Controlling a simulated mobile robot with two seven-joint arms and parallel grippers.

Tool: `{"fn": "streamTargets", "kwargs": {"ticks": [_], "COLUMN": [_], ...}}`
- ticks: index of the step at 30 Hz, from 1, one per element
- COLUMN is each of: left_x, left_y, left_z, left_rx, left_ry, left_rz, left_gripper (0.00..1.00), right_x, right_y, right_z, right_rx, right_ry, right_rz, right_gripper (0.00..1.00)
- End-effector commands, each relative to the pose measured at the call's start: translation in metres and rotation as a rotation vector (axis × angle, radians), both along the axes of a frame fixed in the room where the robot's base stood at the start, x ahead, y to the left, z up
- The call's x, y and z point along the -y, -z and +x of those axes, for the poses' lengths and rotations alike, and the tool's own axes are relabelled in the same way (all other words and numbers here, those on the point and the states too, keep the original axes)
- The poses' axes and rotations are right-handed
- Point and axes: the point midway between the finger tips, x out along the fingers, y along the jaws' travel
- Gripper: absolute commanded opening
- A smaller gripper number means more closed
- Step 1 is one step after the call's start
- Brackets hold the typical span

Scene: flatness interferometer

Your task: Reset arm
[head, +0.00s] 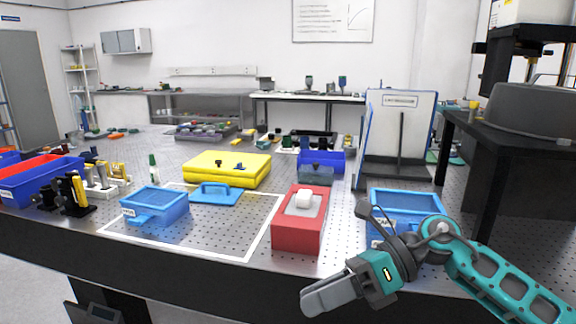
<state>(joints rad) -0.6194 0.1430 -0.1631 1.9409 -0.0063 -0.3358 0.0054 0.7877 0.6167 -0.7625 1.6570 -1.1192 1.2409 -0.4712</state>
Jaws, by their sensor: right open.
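My right gripper (318,298) is at the lower right of the head view, at the front edge of the table. Its teal and grey arm comes in from the lower right corner. Its grey fingers point left, below and in front of the red box. It is open, and nothing shows between the fingers, which are seen mostly side-on. My left gripper is not in view.
A red box (286,240) with a white piece on top stands just behind my gripper. A blue bin (412,199) is partly hidden by my arm. A blue tray (150,208) and blue lid (215,196) sit left, near a yellow case (225,172).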

Motion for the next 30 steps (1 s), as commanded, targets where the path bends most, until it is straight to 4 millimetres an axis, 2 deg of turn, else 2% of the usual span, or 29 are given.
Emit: {"fn": "streamTargets", "kwargs": {"ticks": [1, 3, 6, 10, 13, 17, 20, 24, 27, 29, 30], "left_x": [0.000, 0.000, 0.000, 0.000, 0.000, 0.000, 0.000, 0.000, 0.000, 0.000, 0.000], "left_y": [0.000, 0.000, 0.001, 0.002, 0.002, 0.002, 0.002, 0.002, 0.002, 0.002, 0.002], "left_z": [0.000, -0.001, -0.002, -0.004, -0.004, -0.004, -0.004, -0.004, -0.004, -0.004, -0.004], "left_rx": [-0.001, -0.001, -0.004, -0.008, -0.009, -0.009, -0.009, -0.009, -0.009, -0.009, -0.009], "left_ry": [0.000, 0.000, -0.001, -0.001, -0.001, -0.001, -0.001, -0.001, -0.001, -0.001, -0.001], "left_rz": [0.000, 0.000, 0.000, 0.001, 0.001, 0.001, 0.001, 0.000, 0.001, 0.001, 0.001], "left_gripper": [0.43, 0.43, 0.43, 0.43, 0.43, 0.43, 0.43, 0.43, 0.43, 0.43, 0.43], "right_x": [-0.015, -0.027, -0.034, -0.023, -0.003, 0.033, 0.062, 0.099, 0.116, 0.122, 0.125], "right_y": [0.000, -0.005, -0.009, 0.000, 0.023, 0.075, 0.129, 0.209, 0.251, 0.269, 0.278], "right_z": [-0.007, -0.009, -0.005, 0.008, 0.019, 0.023, 0.011, -0.032, -0.069, -0.088, -0.098], "right_rx": [-0.100, -0.238, -0.457, -0.769, -1.021, -1.364, -1.634, -1.988, -2.177, -2.261, 2.241], "right_ry": [0.049, 0.132, 0.269, 0.472, 0.647, 0.898, 1.105, 1.403, 1.575, 1.653, -1.650], "right_rz": [0.118, 0.271, 0.477, 0.715, 0.878, 1.062, 1.183, 1.313, 1.370, 1.393, -1.364], "right_gripper": [0.43, 0.43, 0.43, 0.43, 0.43, 0.43, 0.43, 0.43, 0.43, 0.43, 0.43]}}
